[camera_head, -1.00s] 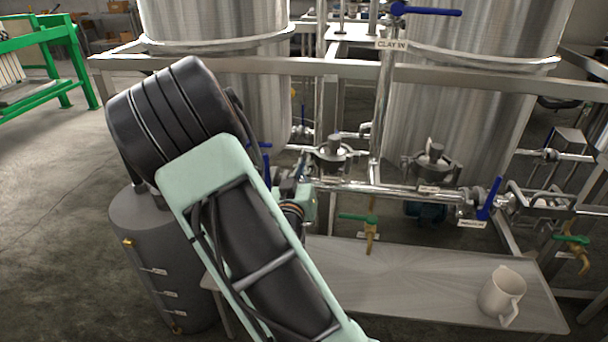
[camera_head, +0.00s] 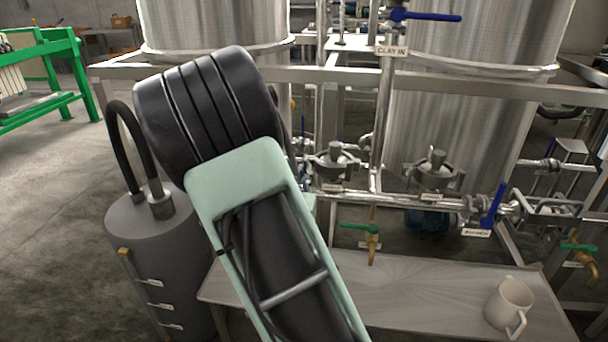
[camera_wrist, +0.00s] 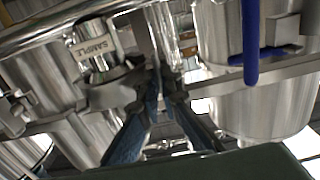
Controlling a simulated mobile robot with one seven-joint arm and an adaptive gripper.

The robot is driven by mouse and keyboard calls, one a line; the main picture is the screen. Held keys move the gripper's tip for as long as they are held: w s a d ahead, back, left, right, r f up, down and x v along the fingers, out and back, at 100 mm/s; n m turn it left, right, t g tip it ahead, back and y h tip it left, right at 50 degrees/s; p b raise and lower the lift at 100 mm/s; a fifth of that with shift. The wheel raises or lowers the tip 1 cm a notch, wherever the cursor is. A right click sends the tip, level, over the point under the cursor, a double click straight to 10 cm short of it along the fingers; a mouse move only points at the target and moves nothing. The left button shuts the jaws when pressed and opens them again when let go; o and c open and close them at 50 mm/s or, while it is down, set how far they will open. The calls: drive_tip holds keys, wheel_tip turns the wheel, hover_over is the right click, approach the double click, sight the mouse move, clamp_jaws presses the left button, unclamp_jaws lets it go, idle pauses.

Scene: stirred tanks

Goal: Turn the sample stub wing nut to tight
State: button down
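A metal clamp (camera_wrist: 112,92) sits just below the label. My gripper (camera_wrist: 162,82) shows in the wrist view, its two bluish fingers converging with tips close together just right of the clamp. I cannot make out the wing nut; it may be hidden at the fingertips. Whether the fingers hold anything is not clear. In the head view my own arm hides the gripper and the sample stub.
A blue valve handle (camera_wrist: 251,40) hangs to the right of my fingers in the wrist view. Steel tanks (camera_head: 465,110) and pipes stand behind my arm. A grey cylinder (camera_head: 155,255) stands at left.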

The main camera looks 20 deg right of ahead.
drive_tip(key=c, duration=2.2)
unclamp_jaws()
drive_tip(key=shift+o, duration=0.2)
wheel_tip(320, 180, up, 10)
